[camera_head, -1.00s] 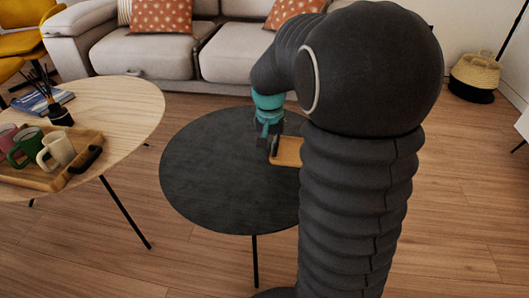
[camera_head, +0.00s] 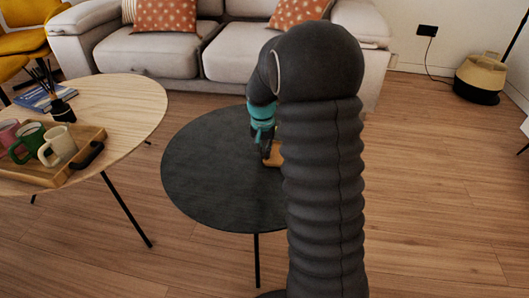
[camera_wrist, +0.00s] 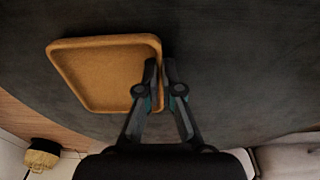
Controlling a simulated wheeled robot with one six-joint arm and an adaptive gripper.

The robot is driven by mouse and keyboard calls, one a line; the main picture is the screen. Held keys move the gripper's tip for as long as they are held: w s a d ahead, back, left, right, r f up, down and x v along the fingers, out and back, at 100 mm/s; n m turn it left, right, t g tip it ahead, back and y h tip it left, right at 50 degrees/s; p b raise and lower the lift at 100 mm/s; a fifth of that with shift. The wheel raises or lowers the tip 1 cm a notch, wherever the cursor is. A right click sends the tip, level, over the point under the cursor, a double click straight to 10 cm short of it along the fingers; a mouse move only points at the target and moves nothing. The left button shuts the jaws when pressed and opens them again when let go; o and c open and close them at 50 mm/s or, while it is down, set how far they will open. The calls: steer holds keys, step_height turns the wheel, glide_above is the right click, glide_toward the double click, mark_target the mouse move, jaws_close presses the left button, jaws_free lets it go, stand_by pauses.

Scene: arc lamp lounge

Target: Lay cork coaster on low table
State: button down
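The cork coaster (camera_wrist: 105,75) is a tan rounded square with a raised rim. In the wrist view it lies left of my gripper (camera_wrist: 160,75), its right edge between the two fingertips. The fingers are nearly together, shut on that edge. In the head view a small piece of the coaster (camera_head: 273,156) shows beside my gripper (camera_head: 266,150); my arm hides the rest. The low table is the dark round one (camera_head: 215,190). The coaster is over its top, near the right side. I cannot tell whether it touches the surface.
A light wooden table (camera_head: 125,110) stands at the left with a tray (camera_head: 35,175) of mugs, a book and a reed diffuser (camera_head: 60,108). A grey sofa (camera_head: 150,55) is behind. A basket (camera_head: 480,78) stands at the far right. The dark table's left part is bare.

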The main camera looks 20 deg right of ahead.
steer(key=c, duration=1.8)
jaws_free()
steer(key=shift+f, duration=0.1)
steer(key=o, duration=0.5)
step_height(320, 180, up, 12)
steer(key=f+p, duration=0.1)
steer(key=p, duration=0.1)
steer(key=s+a+r+n+t, duration=0.1)
steer(key=s+a+r+n, duration=0.1)
steer(key=s+a+r, duration=0.45)
steer(key=s+a+n+t, duration=0.1)
steer(key=s+a, duration=0.1)
steer(key=s, duration=0.5)
steer(key=s+a+n+t, duration=0.1)
steer(key=s+a+n, duration=0.1)
steer(key=s, duration=0.5)
steer(key=s+a+r+n+t+y, duration=0.1)
steer(key=s, duration=0.7)
steer(key=shift+s+a+n+t, duration=0.1)
steer(key=shift+a+n+t, duration=0.3)
